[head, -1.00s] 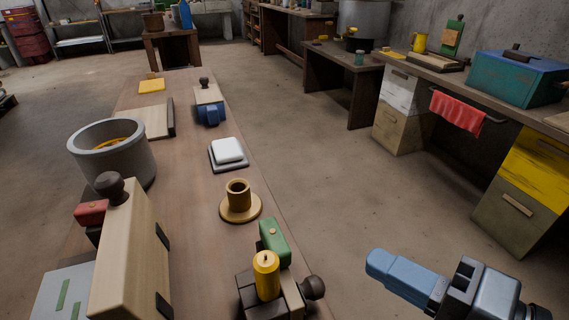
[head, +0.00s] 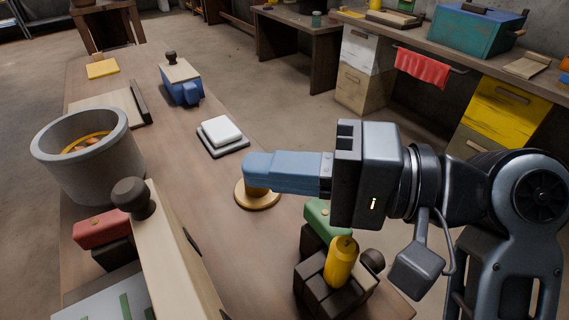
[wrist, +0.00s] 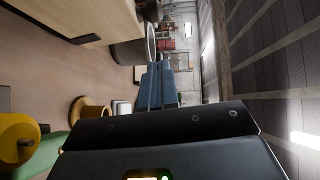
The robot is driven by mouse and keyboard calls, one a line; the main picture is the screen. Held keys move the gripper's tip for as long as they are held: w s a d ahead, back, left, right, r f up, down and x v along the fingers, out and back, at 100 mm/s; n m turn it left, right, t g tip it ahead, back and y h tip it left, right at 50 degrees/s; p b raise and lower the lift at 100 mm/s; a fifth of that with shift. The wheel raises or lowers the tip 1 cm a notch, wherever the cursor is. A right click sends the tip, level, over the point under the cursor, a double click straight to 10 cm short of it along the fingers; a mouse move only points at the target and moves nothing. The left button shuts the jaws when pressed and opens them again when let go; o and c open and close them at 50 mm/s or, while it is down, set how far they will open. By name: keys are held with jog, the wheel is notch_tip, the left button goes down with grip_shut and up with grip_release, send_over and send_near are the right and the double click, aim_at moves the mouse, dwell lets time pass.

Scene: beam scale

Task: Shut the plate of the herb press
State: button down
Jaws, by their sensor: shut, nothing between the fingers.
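The herb press stands at the lower left of the head view. Its wooden plate (head: 172,262) stands raised on edge, with a dark round knob (head: 131,196) near its top. Left of it lies the pale base (head: 82,300) with green strips on it; part of this is cut off by the frame. The plate also shows at the upper left of the wrist view (wrist: 75,15). My gripper (head: 250,166) is shut and empty, pointing left over the table. It is right of the plate, apart from it, and partly hides the brass cup.
The brass cup (head: 257,196) on its round base is by my fingertips. A yellow cylinder (head: 341,262) and a green block (head: 326,219) stand below my gripper. A grey pot (head: 92,160) is behind the press. A white block (head: 221,131) lies farther back.

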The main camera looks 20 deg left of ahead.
aim_at(176, 269)
jog(key=s+a, duration=0.3)
jog(key=a, duration=0.5)
jog(key=shift+s+f, duration=0.2)
jog(key=shift+f, duration=0.25)
jog(key=shift+a+r, duration=0.1)
jog(key=shift+a, duration=0.05)
